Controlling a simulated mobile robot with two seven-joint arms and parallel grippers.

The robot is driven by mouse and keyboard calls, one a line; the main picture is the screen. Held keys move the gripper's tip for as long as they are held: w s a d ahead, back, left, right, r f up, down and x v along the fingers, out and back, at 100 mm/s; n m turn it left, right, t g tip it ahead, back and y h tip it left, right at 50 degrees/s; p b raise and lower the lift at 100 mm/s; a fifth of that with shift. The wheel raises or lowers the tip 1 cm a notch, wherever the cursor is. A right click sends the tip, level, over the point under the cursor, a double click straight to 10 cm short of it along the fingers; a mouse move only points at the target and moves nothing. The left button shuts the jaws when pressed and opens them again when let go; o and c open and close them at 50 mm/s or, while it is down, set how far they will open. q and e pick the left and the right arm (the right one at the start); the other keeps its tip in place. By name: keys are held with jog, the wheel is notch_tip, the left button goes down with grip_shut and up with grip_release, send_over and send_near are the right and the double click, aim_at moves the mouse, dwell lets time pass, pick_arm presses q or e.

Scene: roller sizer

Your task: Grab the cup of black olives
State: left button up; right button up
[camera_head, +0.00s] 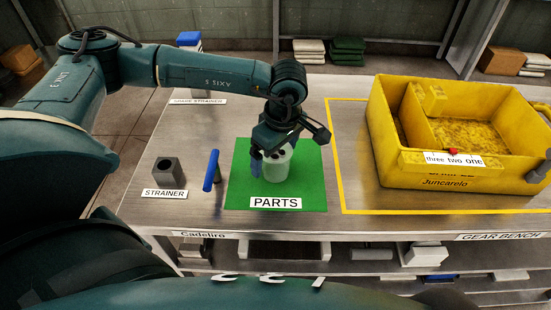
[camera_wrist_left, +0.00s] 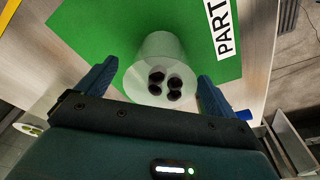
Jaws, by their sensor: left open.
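A pale, whitish cup (camera_head: 280,166) stands on the green PARTS mat (camera_head: 310,190). In the left wrist view the cup (camera_wrist_left: 158,52) shows several black olives (camera_wrist_left: 173,84) in it. My left gripper (camera_head: 272,158) is over the cup from above, its fingers to either side. In the left wrist view the open gripper (camera_wrist_left: 153,88) has a gap between each finger and the cup, and holds nothing. The gripper hides part of the cup in the head view. A dark piece at the right edge, by the yellow bin, may be my right gripper (camera_head: 540,168); its jaws cannot be made out.
A yellow bin (camera_head: 450,184) stands on the right of the metal bench (camera_head: 225,120), inside a yellow taped outline. The bench between mat and bin is clear.

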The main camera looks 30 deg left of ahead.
pick_arm(q)
jog(key=shift+c, duration=0.2)
jog(key=c, duration=1.1)
